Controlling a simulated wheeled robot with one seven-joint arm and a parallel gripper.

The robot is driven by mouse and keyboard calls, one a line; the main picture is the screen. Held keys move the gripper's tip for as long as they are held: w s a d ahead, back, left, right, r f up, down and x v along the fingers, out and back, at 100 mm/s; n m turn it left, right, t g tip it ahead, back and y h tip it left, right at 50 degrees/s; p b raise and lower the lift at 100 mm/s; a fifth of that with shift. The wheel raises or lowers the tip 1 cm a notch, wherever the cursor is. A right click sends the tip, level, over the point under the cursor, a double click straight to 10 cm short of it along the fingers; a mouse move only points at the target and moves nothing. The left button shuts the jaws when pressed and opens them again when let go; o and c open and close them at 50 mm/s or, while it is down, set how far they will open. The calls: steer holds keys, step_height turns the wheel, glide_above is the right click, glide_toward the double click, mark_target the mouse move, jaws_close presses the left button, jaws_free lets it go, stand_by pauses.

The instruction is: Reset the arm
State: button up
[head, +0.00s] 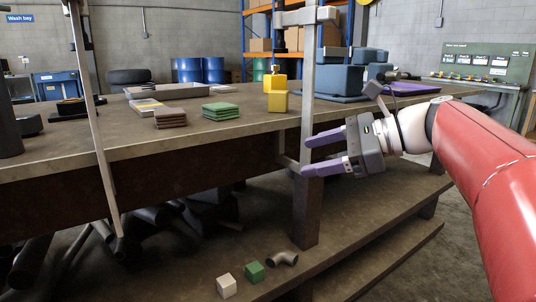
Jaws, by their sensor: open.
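My gripper (305,154) is at the end of my red arm, in the right half of the head view. Its two purple fingers point left and are spread apart, with nothing between them. It hangs beside the front edge of the workbench (150,152), near a bench leg and a pale metal upright (308,90). Whether the fingers touch the upright cannot be told.
Green cloths (220,111), brown cloths (170,118) and a yellow bottle (275,85) stand on the bench. A blue-grey housing (339,79) sits farther back. A white cube (226,286), a green cube (254,271) and a pipe elbow (283,258) lie on the lower shelf.

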steer(key=s+d+f+n+h, duration=0.3)
steer(key=s+f+n+h, duration=0.3)
steer(key=f, duration=0.6)
steer(key=s+d+f+n+t+h+p, duration=0.1)
steer(key=s+d+f+n+h, duration=0.2)
steer(key=s+f+n+h, duration=0.4)
steer(key=s+f+n, duration=0.4)
steer(key=s+f, duration=0.1)
steer(key=s, duration=0.1)
steer(key=shift+d+f+n, duration=0.2)
steer(key=shift+f+n, duration=0.05)
steer(key=shift+n, duration=0.05)
